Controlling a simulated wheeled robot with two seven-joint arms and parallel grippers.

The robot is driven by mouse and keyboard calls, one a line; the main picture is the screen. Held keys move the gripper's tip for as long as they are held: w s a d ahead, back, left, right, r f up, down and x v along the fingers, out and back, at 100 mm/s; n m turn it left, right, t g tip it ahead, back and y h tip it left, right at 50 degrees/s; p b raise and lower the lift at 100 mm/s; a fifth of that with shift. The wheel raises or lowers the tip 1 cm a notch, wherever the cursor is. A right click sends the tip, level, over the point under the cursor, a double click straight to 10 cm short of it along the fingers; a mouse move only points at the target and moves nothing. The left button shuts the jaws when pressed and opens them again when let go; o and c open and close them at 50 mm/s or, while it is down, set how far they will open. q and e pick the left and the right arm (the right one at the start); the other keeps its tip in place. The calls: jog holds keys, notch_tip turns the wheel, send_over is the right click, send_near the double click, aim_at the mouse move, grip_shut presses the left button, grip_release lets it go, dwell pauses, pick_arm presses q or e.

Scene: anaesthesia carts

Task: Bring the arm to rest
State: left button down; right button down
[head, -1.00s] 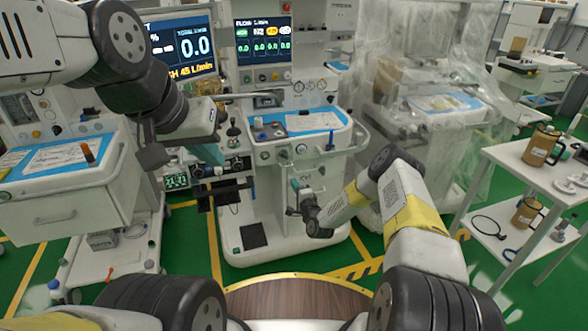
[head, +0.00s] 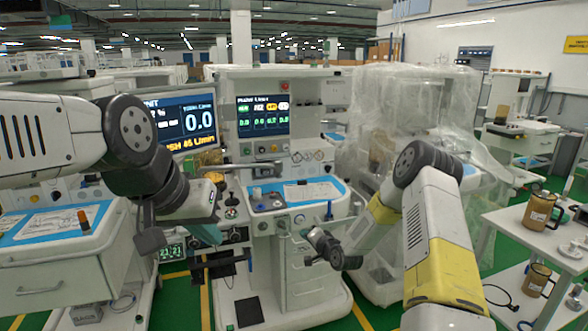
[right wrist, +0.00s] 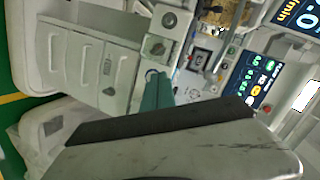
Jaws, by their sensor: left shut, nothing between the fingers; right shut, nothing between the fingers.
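My left gripper (head: 209,235) hangs at the left in the head view, in front of the middle anaesthesia cart's left side. Its teal fingers are shut and empty. My right arm bends down from the right, and my right gripper (head: 300,228) is in front of the middle cart (head: 315,275), near its drawers. Its teal fingers are shut and empty; they also show in the right wrist view (right wrist: 157,97). I cannot tell from these views how far either gripper is from the cart.
A cart with a blue-topped work surface (head: 50,222) stands at the left. A plastic-draped machine (head: 425,110) stands behind my right arm. A white side table (head: 525,235) at the right holds brown jugs (head: 541,212). Green floor shows between the carts.

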jog(key=s+d+r+n+g+h, duration=0.1)
jog(key=s+d+r+n, duration=0.15)
jog(key=s+r, duration=0.4)
jog(key=s+d+r+n+g+h, duration=0.1)
jog(key=s+d+r+g+h, duration=0.2)
jog(key=r, duration=0.7)
jog(key=s+d+r+n, duration=0.25)
jog(key=s+r, duration=0.35)
jog(key=r, duration=0.3)
jog(key=s+d+r+n+g, duration=0.1)
jog(key=s+r, duration=0.2)
jog(key=s, duration=1.1)
jog(key=s+r+g, duration=0.1)
jog(key=s+r, duration=0.1)
jog(key=s, duration=1.1)
jog(key=shift+s+d+r+n+g, duration=0.4)
